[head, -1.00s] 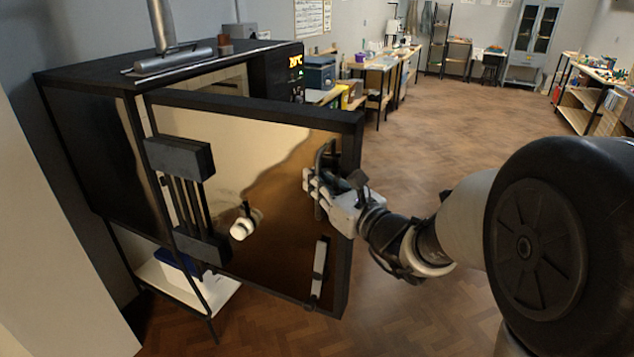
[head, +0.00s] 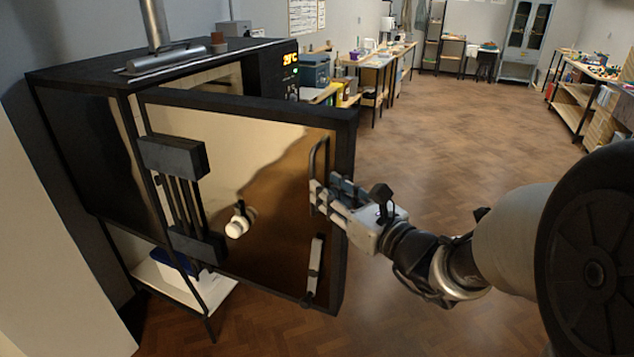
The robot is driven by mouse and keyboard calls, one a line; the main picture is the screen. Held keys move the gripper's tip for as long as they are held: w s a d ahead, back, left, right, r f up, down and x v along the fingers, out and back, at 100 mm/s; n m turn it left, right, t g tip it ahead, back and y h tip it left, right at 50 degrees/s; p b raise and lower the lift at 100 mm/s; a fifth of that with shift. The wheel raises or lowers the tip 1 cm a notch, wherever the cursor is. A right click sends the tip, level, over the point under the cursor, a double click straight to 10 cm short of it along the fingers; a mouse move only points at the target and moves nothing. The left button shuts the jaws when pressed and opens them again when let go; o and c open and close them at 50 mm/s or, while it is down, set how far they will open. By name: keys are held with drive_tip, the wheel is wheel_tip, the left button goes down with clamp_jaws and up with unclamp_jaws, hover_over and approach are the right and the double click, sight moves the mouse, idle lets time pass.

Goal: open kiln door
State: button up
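The kiln (head: 80,135) is a dark box on a metal stand at the left. Its door (head: 344,230) stands swung well out from the body, with its frame and shiny panel facing me. A curved dark handle (head: 315,152) is on the panel near the door's right edge. My gripper (head: 322,192) is at the lower part of this handle, with its fingertips overlapping it in the picture. The fingers look spread apart, though the view is small and I cannot tell whether they touch the handle.
A white knob-like plug (head: 237,226) and a slim latch bar (head: 315,268) are on the panel. A heavy hinge (head: 172,157) is at its left. A white shelf with a blue-lidded box is below. Worktables (head: 372,62) line the back; the wooden floor (head: 450,130) is clear.

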drive_tip(key=v, duration=0.6)
drive_tip(key=s+a+f+n+g, duration=0.2)
drive_tip(key=s+a+n+g, duration=0.35)
drive_tip(key=s+n, duration=0.25)
drive_tip(key=s+a+f+n+g, duration=0.3)
drive_tip(key=s+a+n+g, duration=0.25)
drive_tip(key=s+n, duration=0.3)
drive_tip(key=s+d+f+n+g+h, duration=0.1)
drive_tip(key=s+d+f+n+h, duration=0.3)
drive_tip(key=s+d+n, duration=0.25)
drive_tip(key=s+d+n+t+h, duration=0.1)
drive_tip(key=d+n+h, duration=0.4)
drive_tip(key=d, duration=0.3)
drive_tip(key=shift+s+d+r+n+t+h, duration=0.3)
drive_tip(key=shift+s+d+r+n+h, duration=0.15)
drive_tip(key=shift+n, duration=0.25)
